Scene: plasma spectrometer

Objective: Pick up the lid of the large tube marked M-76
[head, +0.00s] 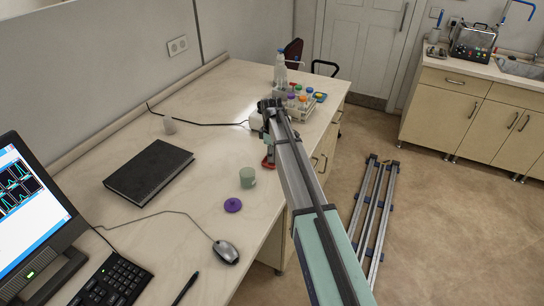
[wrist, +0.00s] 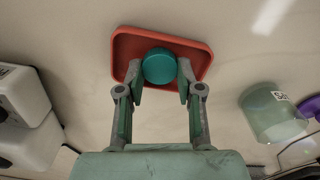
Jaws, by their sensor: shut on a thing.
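A round teal lid (wrist: 159,66) sits between the fingertips of my gripper (wrist: 160,73) in the wrist view. The fingers are shut on its sides. The lid shows from above over a small red tray (wrist: 202,57); I cannot tell if it touches the tray or if a tube is under it. No M-76 marking is readable. In the head view my gripper (head: 267,112) is over the right part of the desk and my arm hides the lid. The red tray (head: 267,162) shows partly beside my arm.
A pale green cup (head: 247,177) and a purple lid (head: 233,205) are on the desk. The cup also shows in the wrist view (wrist: 268,113). A white device (wrist: 28,118) is at left there. A rack with coloured-cap bottles (head: 297,98) stands farther back. A black book (head: 149,171) lies left.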

